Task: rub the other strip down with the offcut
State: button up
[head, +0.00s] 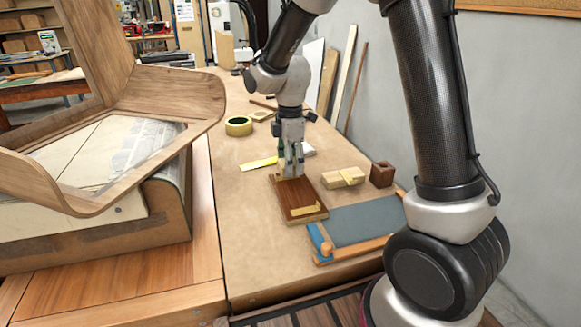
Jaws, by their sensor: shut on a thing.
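My gripper (291,176) points straight down at the far end of a dark brown board (297,196) on the bench. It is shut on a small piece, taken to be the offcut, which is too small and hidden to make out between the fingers. A pale yellow strip (305,211) lies across the near end of the board. The far end, where another strip could lie, is covered by my fingers. I cannot tell whether the held piece touches the board.
Right of the board are a pale block with a yellow band (343,178), a dark brown block (382,174) and a blue sheet with wooden bars (355,222). A large bent-wood piece (165,95) stands left.

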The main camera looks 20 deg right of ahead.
jog(key=shift+r, duration=2.05)
